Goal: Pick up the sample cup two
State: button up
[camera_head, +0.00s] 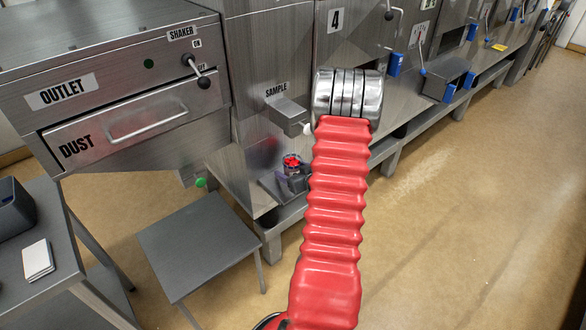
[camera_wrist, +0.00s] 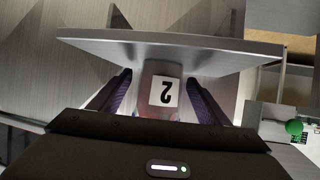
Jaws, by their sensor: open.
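Sample cup two (camera_wrist: 163,72) shows in the wrist view, with a white label bearing a "2" that appears upside down. Its body looks brownish. My gripper (camera_wrist: 158,80) is open, with one dark finger on each side of the cup. Gaps show between the cup and both fingers, and I see no contact. The lower part of the cup is hidden by my gripper's body. In the head view, my red-sleeved arm reaches toward the machine, and I cannot make out the cup there.
A wide metal plate (camera_wrist: 170,44) lies just beyond the cup in the wrist view, and a green knob (camera_wrist: 293,127) is at the right. The head view shows a SAMPLE box (camera_head: 288,115), a grey stool-like table (camera_head: 198,240), a dust drawer (camera_head: 130,125) and open floor at right.

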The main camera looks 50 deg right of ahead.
aim_at(293, 160)
jog(key=shift+c, duration=0.2)
jog(key=c, duration=1.3)
jog(key=shift+r, duration=0.1)
jog(key=shift+s+r, duration=0.25)
jog(key=shift+r, duration=0.15)
notch_tip(293, 160, up, 6)
jog(key=shift+r, duration=0.2)
jog(key=s+a, duration=0.1)
jog(key=s, duration=0.5)
jog(key=s+a, duration=0.2)
jog(key=s, duration=0.4)
jog(key=s+a, duration=0.1)
jog(key=s, duration=0.6)
jog(key=shift+a+f, duration=0.2)
